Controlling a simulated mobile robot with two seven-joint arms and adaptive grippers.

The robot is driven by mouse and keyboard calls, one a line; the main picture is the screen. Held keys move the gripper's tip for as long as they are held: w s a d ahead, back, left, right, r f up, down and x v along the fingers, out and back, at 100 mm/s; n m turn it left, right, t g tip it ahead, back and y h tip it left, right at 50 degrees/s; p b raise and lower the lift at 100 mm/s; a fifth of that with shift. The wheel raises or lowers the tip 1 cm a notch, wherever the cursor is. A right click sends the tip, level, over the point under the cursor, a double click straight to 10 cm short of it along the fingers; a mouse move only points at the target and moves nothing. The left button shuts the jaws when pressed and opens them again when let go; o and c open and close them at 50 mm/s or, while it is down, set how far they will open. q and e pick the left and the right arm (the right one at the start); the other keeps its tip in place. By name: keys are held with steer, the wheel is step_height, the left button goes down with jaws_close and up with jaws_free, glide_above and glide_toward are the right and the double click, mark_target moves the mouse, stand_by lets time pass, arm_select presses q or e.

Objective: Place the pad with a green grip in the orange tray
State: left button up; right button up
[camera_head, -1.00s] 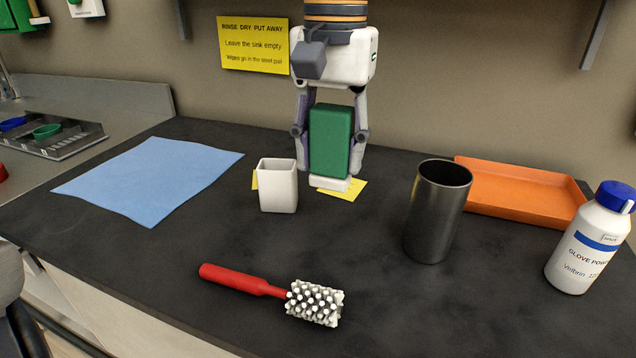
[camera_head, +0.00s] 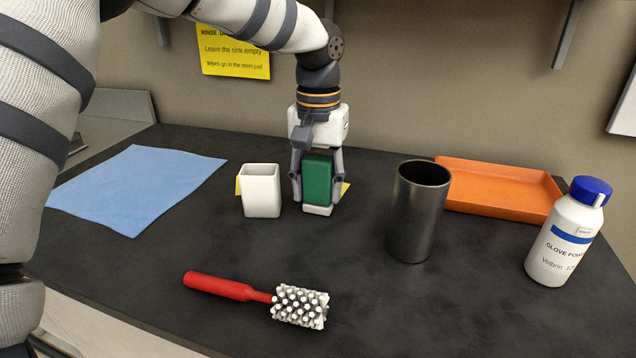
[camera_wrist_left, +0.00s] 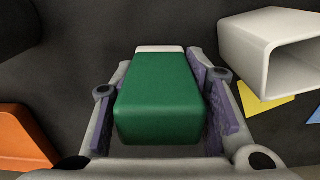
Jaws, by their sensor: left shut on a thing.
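The pad has a green grip and a white base. My left gripper (camera_head: 317,186) is shut on the pad (camera_head: 317,181), with one finger on each side of the green grip. The pad is upright, white base down, over the dark counter right of the white cup; I cannot tell whether it touches the counter. The pad (camera_wrist_left: 160,98) fills the middle of the left wrist view between the fingers (camera_wrist_left: 162,95). The orange tray (camera_head: 497,206) lies at the back right and looks empty. Its edge (camera_wrist_left: 22,140) shows at the left of the wrist view. My right gripper is not in view.
A white cup (camera_head: 261,192) stands just left of the pad, near yellow paper (camera_head: 239,186). A dark metal cup (camera_head: 415,225) stands between the pad and the tray. A powder bottle (camera_head: 566,240) stands in front of the tray. A red-handled brush (camera_head: 232,289) lies in front; a blue cloth (camera_head: 135,188) lies left.

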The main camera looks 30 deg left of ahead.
arm_select(q)
steer(key=o, duration=1.3)
steer(key=shift+f, duration=0.15)
